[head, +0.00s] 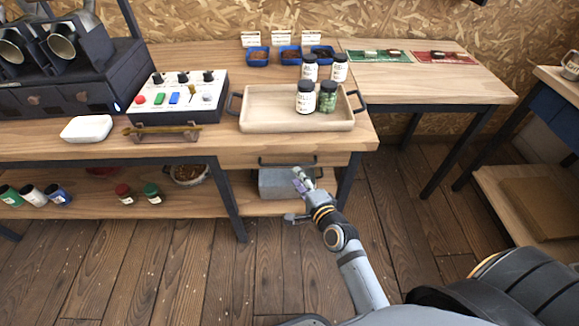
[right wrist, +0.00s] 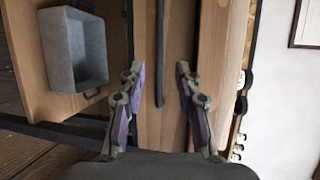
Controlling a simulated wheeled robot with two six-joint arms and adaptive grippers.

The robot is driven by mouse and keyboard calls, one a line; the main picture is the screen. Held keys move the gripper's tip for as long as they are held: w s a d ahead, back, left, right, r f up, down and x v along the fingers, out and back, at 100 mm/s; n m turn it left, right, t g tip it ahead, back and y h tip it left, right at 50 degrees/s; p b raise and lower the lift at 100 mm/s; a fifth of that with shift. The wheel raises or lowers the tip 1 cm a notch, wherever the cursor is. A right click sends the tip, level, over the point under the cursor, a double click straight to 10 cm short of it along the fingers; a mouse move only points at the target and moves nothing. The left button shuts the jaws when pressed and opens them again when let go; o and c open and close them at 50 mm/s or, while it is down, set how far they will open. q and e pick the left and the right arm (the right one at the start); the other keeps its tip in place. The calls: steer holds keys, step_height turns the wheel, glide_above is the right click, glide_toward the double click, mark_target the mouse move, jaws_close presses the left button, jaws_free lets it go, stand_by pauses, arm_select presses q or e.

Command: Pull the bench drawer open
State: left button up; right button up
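The bench drawer (head: 328,158) is set under the right end of the wooden bench top and looks shut. Its dark bar handle (head: 288,163) runs along the front. In the right wrist view the handle (right wrist: 160,55) appears as a long dark bar between the two fingers, against the wooden drawer front (right wrist: 178,110). My right gripper (head: 292,194) is open and empty, in front of and a little below the handle in the head view. It also shows open in the right wrist view (right wrist: 159,68). I cannot tell whether it touches the handle. My left gripper is not in view.
A grey metal bin (head: 275,184) stands on the lower shelf below the drawer; it also shows in the right wrist view (right wrist: 75,50). A wooden tray (head: 265,118) with jars stands on the bench above. Bench legs (head: 230,200) flank the area. Floor in front is clear.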

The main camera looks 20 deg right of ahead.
steer(key=x, duration=0.7)
steer(key=c, duration=0.7)
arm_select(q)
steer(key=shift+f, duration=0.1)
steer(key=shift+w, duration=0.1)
